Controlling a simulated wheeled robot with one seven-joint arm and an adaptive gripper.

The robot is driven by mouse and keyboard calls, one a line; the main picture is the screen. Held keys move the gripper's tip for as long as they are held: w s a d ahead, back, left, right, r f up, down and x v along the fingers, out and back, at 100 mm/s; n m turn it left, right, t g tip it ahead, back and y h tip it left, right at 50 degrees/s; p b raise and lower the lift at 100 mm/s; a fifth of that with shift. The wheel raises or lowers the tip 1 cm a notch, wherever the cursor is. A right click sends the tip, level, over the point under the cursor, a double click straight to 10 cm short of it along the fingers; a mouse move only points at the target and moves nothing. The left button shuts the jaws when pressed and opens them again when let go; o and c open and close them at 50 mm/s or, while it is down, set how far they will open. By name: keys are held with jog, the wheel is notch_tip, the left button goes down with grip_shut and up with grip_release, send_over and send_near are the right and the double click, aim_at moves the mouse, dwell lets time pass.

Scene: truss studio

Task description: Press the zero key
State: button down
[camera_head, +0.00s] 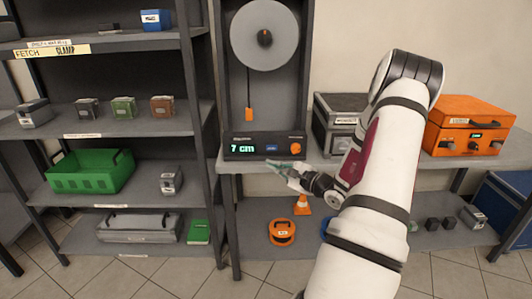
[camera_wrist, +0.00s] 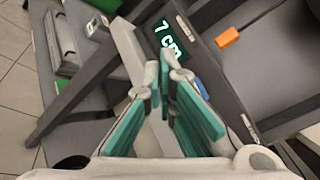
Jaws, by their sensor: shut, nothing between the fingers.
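The readout box (camera_head: 264,137) sits on the shelf at the middle, with a lit green display (camera_head: 243,149) reading "7 cm". A small blue key (camera_head: 271,148), likely the zero key, is right of the display; its label is too small to read. My gripper (camera_head: 268,163) is shut and empty, its teal-padded fingertips just in front of and below the key. In the wrist view the fingertips (camera_wrist: 166,62) are beside the display (camera_wrist: 173,38), and the blue key (camera_wrist: 201,88) shows partly behind a finger. I cannot tell whether they touch the box.
An orange knob (camera_head: 295,148) is on the box's right. A grey case (camera_head: 340,122) and an orange case (camera_head: 468,126) stand to the right. A dark shelf rack is at left.

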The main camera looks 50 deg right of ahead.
aim_at(272, 148)
jog(key=shift+w, duration=0.15)
jog(key=shift+w+d+b, duration=0.4)
jog(key=shift+w+d, duration=1)
jog(key=shift+d, duration=0.3)
jog(key=shift+w+d+b, duration=0.4)
jog(key=shift+w+d, duration=0.95)
jog(key=shift+d, duration=0.3)
jog(key=shift+w+d+b, duration=0.25)
jog(key=shift+d+b, duration=0.05)
jog(key=shift+w+d, duration=0.3)
dwell(0.3)
jog(key=shift+s+a, duration=0.55)
jog(key=shift+a, duration=0.05)
